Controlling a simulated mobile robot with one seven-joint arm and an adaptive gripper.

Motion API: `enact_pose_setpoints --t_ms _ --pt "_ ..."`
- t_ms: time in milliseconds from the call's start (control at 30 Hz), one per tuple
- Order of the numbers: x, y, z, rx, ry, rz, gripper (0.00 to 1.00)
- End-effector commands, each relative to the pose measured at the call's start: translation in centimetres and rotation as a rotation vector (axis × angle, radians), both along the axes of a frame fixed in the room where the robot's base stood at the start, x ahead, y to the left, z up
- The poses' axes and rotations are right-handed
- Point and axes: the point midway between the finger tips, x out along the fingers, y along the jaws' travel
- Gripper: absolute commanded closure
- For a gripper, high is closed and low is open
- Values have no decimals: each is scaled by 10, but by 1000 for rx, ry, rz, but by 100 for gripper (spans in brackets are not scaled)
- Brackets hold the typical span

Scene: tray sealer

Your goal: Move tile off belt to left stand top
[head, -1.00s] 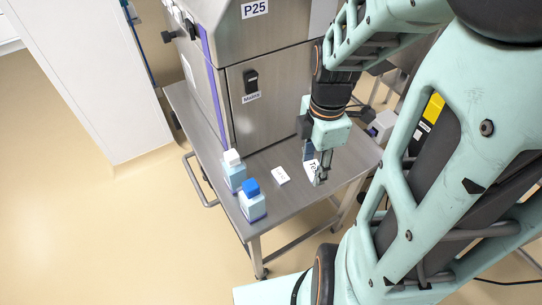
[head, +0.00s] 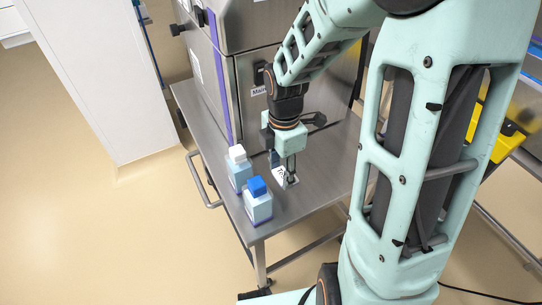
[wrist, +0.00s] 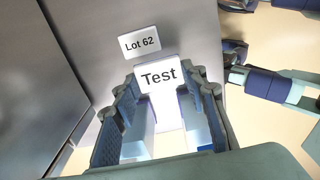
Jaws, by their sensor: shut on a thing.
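A white tile marked "Test" (wrist: 159,78) is between the fingers of my gripper (wrist: 166,92) in the wrist view. In the head view my gripper (head: 283,164) points down, shut on the tile (head: 279,174), low over the steel table (head: 315,182). I cannot tell whether the tile touches the table. I cannot make out a belt or a left stand.
A white-capped bottle (head: 239,172) and a blue-capped bottle (head: 258,206) stand on the table, close left of my gripper. The steel machine (head: 251,82) rises behind it. A rail (head: 204,186) runs along the table's left side. The table right of my gripper looks clear.

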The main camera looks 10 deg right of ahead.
Motion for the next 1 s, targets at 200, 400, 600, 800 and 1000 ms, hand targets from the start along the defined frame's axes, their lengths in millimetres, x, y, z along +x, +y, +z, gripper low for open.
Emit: enact_pose_setpoints --t_ms 200,400,600,800,1000 --pt "8 6 -13 0 0 0 77" --pt "12 10 -40 -1 3 0 77" --pt "12 10 -49 -1 -1 0 77" --pt "12 10 -51 -1 -1 0 77" --pt "12 10 -52 -1 -1 -1 47"
